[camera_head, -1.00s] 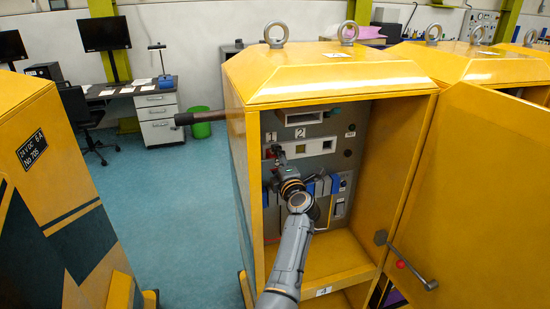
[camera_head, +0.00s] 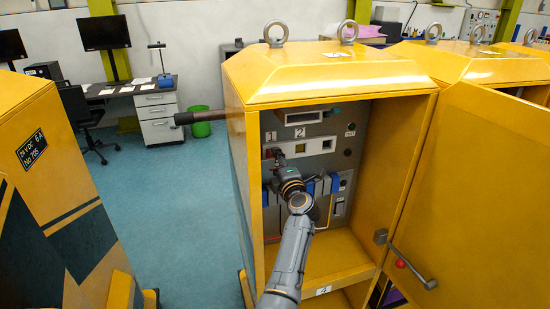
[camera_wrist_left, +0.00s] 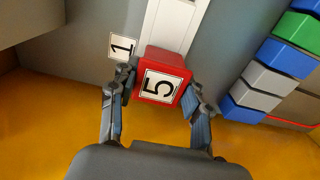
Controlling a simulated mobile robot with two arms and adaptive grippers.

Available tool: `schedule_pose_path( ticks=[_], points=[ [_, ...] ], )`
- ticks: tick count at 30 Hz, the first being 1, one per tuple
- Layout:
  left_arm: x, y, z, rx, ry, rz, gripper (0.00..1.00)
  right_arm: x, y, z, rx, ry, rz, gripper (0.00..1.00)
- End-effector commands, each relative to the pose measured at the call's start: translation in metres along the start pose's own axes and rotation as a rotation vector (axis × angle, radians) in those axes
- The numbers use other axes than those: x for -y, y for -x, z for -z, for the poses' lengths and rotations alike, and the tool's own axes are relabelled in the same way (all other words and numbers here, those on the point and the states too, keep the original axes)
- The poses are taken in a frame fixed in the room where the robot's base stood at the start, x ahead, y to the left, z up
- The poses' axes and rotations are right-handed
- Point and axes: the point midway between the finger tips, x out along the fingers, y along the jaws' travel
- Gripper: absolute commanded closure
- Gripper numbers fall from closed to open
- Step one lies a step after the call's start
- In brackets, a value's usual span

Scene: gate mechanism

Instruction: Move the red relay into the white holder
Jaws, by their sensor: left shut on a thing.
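The red relay (camera_wrist_left: 162,62), a block with a white label reading 5, shows in the left wrist view. My left gripper (camera_wrist_left: 160,88) is shut on it, one finger on each side. A white strip that looks like the white holder (camera_wrist_left: 174,22) lies right behind the relay, beside a plate marked 1 (camera_wrist_left: 122,45). I cannot tell how far the relay is inside it. In the head view my left gripper (camera_head: 279,160) is at the panel inside the yellow cabinet, below the marks 1 and 2, and mostly hides the relay. My right gripper is not in view.
A row of blue, green and grey blocks (camera_wrist_left: 273,78) lies to the right of the gripper in the wrist view. The cabinet (camera_head: 330,68) has a left side wall and an open door (camera_head: 480,190) on the right. The cabinet floor (camera_head: 340,258) is clear.

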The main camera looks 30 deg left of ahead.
Motion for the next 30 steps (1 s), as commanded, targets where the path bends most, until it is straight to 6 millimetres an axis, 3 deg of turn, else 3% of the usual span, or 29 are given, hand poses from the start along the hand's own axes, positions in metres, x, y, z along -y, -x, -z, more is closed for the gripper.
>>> schedule_pose_path(
  ticks=[11,30],
  points=[
    [-0.001,0.005,-0.001,0.001,0.0,0.0,0.86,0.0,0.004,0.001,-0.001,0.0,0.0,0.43],
    [0.001,0.047,-0.003,0.006,-0.001,0.004,0.86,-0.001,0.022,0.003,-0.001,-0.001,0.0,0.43]
  ],
)
